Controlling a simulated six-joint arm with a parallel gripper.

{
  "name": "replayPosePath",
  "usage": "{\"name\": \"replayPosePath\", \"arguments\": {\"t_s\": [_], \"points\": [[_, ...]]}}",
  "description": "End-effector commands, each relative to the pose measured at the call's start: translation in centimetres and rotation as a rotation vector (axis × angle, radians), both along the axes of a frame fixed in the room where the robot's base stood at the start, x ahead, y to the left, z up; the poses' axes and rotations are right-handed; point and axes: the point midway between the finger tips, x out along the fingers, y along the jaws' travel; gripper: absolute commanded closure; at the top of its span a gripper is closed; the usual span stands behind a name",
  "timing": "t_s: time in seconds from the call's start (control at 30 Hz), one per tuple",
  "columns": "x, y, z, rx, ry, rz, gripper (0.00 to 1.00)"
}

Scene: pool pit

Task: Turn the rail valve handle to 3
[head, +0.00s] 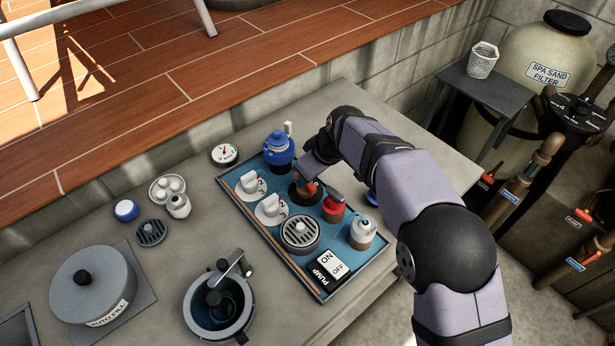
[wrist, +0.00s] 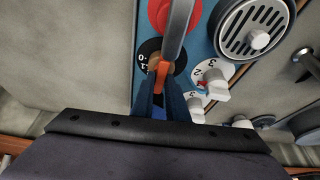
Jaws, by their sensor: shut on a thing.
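The valve handle (wrist: 162,72) is orange and stands on a round black dial (wrist: 146,50) with white numbers; 0 and 1 show in the wrist view. My gripper (wrist: 161,88) is shut on this orange handle, one blue finger on each side. In the head view the handle (head: 305,187) and black dial lie partly under my gripper (head: 311,177), in the blue tray. The dial's other numbers are hidden, so I cannot tell whether the handle points at 3.
Two white numbered dials (head: 253,184) (head: 271,209) sit left of the handle.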

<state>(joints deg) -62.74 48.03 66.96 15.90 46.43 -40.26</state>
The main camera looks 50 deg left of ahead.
Motion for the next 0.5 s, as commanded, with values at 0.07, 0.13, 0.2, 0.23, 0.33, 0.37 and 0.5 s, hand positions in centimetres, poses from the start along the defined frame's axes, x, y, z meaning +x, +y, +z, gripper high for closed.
{"name": "replayPosePath", "arguments": {"t_s": [0.07,0.13,0.2,0.23,0.33,0.37,0.5], "points": [[0.00,-0.01,-0.12,-0.001,-0.001,0.004,1.00],[-0.01,-0.02,-0.16,-0.002,-0.001,0.005,1.00],[-0.03,-0.04,-0.19,-0.002,-0.001,0.005,1.00],[-0.03,-0.05,-0.20,-0.003,-0.001,0.005,1.00],[-0.05,-0.06,-0.25,-0.004,0.000,0.005,1.00],[-0.06,-0.07,-0.26,-0.004,0.000,0.004,0.79],[-0.07,-0.07,-0.28,-0.004,0.000,0.004,0.69]]}}
